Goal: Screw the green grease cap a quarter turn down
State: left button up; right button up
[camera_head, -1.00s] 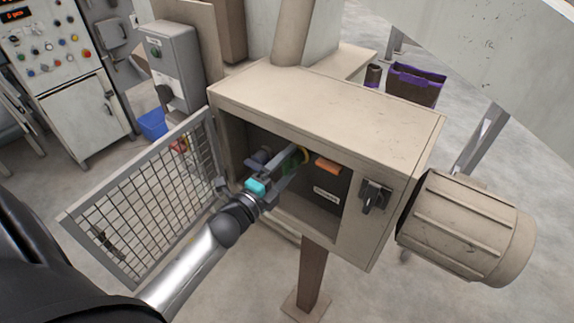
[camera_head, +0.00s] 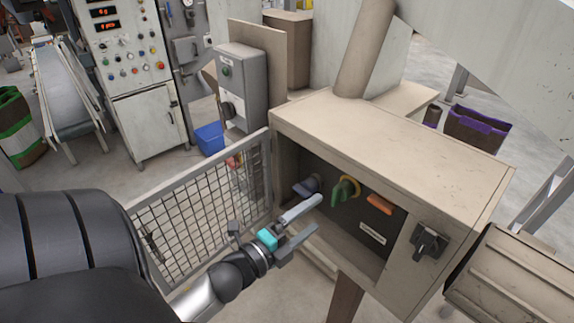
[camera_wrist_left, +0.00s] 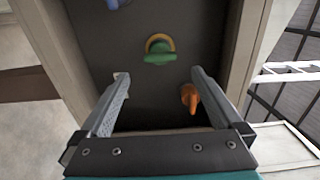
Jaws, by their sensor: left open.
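The green grease cap (camera_head: 343,188) sits on the dark back panel inside the open beige box (camera_head: 400,135), with a yellow ring part behind it. In the left wrist view the green cap (camera_wrist_left: 159,57) has its bar lying roughly level, under a yellow-orange arc. My left gripper (camera_head: 311,214) is open and empty at the mouth of the box, in front of and apart from the cap. In the left wrist view its two fingers (camera_wrist_left: 160,82) stand wide apart, with the cap beyond them. My right gripper is not in view.
An orange knob (camera_head: 380,204) is right of the cap and a blue-grey knob (camera_head: 306,187) left of it. The mesh door (camera_head: 205,205) stands open on the left. A black latch (camera_head: 430,242) is on the box's right front.

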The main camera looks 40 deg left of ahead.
pick_arm(q)
jog(key=s, duration=0.6)
jog(key=shift+s+a+b, duration=0.2)
jog(key=shift+a+b, duration=0.05)
jog(key=shift+b, duration=0.1)
jog(key=s+d+f+n+g+y+b, duration=0.1)
jog(key=s+f+n+g+b, duration=0.2)
jog(key=f, duration=0.9)
jog(key=s+d+f+n+g+b, duration=0.15)
jog(key=f+n, duration=0.25)
jog(key=f, duration=0.8)
jog(key=s+d+f+n+g+y+b, duration=0.1)
jog(key=s+f+n+g+b, duration=0.2)
jog(key=f, duration=0.9)
jog(key=s+d+f+n+g+b, duration=0.2)
jog(key=s+d+f+n+g, duration=0.1)
jog(key=s+f, duration=0.6)
jog(key=s+d+f+n+g+b, duration=0.3)
jog(key=s+f+g, duration=0.3)
jog(key=s+f, duration=0.4)
notch_tip(320, 180, down, 2)
jog(key=shift+s+f+h, duration=0.1)
jog(key=shift+s+h, duration=0.2)
jog(key=shift+h, duration=0.1)
jog(key=shift+g, duration=0.25)
